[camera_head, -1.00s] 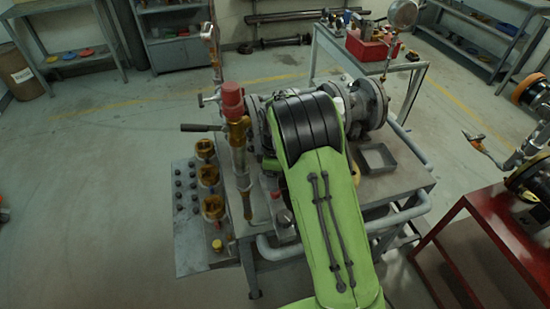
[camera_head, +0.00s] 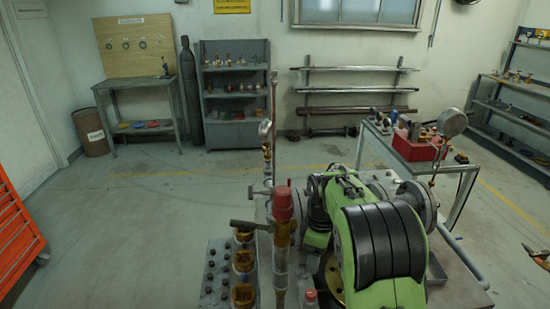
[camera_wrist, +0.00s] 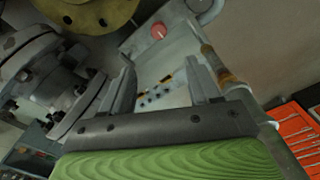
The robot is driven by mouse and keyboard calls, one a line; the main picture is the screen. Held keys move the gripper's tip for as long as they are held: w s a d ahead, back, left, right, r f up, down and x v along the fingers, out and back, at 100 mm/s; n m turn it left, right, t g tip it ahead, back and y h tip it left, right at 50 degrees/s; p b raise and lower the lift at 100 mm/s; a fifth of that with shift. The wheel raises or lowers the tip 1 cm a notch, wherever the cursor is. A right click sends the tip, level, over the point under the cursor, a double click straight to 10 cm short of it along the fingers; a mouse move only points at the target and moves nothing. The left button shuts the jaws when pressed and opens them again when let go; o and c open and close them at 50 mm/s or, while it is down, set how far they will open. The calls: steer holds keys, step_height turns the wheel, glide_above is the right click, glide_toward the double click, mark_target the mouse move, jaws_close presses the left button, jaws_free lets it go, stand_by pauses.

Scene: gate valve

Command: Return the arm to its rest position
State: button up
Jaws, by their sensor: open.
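My green arm (camera_head: 385,245) with its black ribbed joint is folded at the lower right of the head view, in front of the valve bench. I cannot make out my gripper's fingers in that view. In the wrist view my gripper (camera_wrist: 164,76) is open, its two grey fingers apart with nothing between them. Behind the fingers lies a grey panel with small dark and brass parts. The flanged grey valve body (camera_wrist: 60,80) is at the left of that view, apart from the fingers.
A red bin (camera_head: 420,147) sits on a cart behind. An orange tool cabinet (camera_head: 15,240) is at far left. Floor at left is clear.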

steer(key=s+r+m+t, duration=0.3)
steer(key=s+r+m, duration=0.4)
steer(key=s+r, duration=0.65)
steer(key=s+f+m+t, duration=0.2)
steer(key=s+m, duration=0.3)
steer(key=s, duration=0.9)
steer(key=shift+f, duration=0.15)
